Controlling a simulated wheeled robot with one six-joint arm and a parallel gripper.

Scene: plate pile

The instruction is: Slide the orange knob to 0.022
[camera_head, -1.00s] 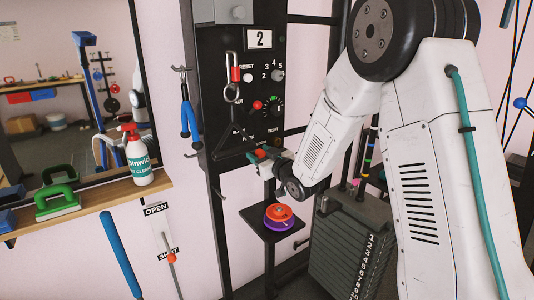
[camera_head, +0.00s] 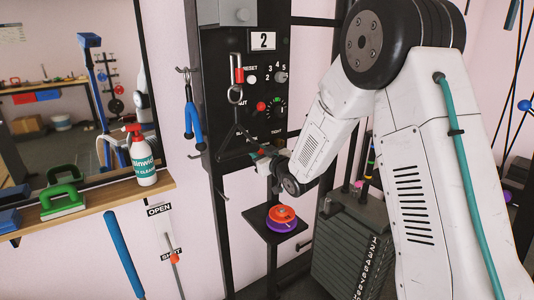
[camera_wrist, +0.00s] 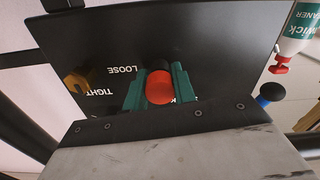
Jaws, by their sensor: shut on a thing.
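An orange-red knob (camera_wrist: 160,88) sits between the two green fingers of my gripper (camera_wrist: 158,92) in the wrist view. The fingers are shut on it from both sides. It stands out from a black panel (camera_wrist: 210,50) marked LOOSE and TIGHT, and its base is partly hidden. In the head view my gripper (camera_head: 264,152) is at the lower part of the black panel (camera_head: 222,90), small and partly hidden by the hanging handle and my arm.
A triangular handle (camera_head: 238,135) hangs on a chain close to my gripper. Below is a small shelf (camera_head: 259,232) with orange and purple discs (camera_head: 282,218). A weight stack (camera_head: 345,250) stands to the right. A yellow-orange part (camera_wrist: 78,80) is near TIGHT.

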